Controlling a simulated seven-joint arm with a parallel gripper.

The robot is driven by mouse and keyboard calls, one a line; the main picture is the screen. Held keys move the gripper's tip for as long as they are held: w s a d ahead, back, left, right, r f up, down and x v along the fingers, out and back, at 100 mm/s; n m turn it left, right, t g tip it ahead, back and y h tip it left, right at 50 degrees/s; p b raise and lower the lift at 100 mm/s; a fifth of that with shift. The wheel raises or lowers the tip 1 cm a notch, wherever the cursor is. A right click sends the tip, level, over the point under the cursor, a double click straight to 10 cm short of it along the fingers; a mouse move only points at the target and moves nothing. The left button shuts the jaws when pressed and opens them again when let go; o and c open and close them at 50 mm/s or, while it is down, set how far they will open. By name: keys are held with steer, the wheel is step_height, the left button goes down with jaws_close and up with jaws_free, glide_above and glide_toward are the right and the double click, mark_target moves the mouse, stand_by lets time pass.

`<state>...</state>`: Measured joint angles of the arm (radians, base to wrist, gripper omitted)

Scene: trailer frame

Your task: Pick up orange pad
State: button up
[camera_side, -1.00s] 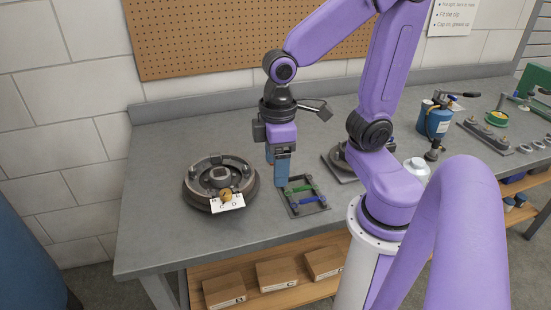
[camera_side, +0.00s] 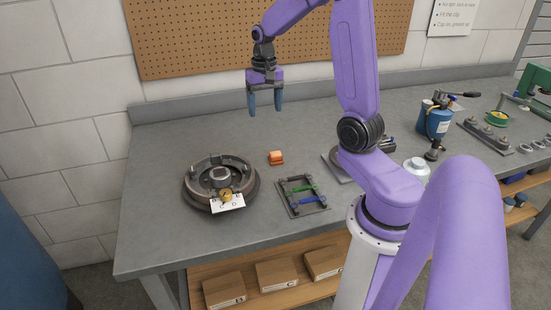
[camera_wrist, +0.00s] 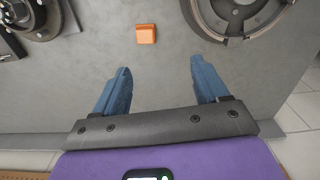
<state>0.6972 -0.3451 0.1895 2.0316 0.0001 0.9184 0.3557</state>
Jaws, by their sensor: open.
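The orange pad (camera_side: 276,158) lies on the grey bench top, between the round brake assembly and the small frame with green and blue bars. In the wrist view the orange pad (camera_wrist: 146,34) is a small block beyond the fingertips, roughly in line with the gap between them. My gripper (camera_side: 265,112) is open and empty, raised above the bench toward the back wall, up and slightly left of the pad in the side view. Its two blue fingers (camera_wrist: 160,76) point toward the pad in the wrist view and do not touch it.
The round brake assembly (camera_side: 221,184) with a white tag (camera_side: 228,203) stands left of the pad. The small frame (camera_side: 303,195) lies to the right and nearer. A blue canister (camera_side: 433,122) stands farther right. The bench behind the pad is clear.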

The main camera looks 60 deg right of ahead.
steer(key=d+m, duration=0.2)
steer(key=d, duration=0.2)
glide_above(275, 153)
steer(key=f, duration=1.2)
steer(key=shift+w+d+f, duration=0.25)
steer(key=shift+w+f, duration=0.1)
steer(key=shift+w, duration=0.05)
steer(key=f, duration=0.4)
steer(key=shift+s+a, duration=0.15)
steer(key=shift+s, duration=0.25)
steer(key=shift+f, duration=0.55)
steer(key=c, duration=1.1)
steer(key=shift+r, duration=0.1)
steer(key=shift+c, duration=0.2)
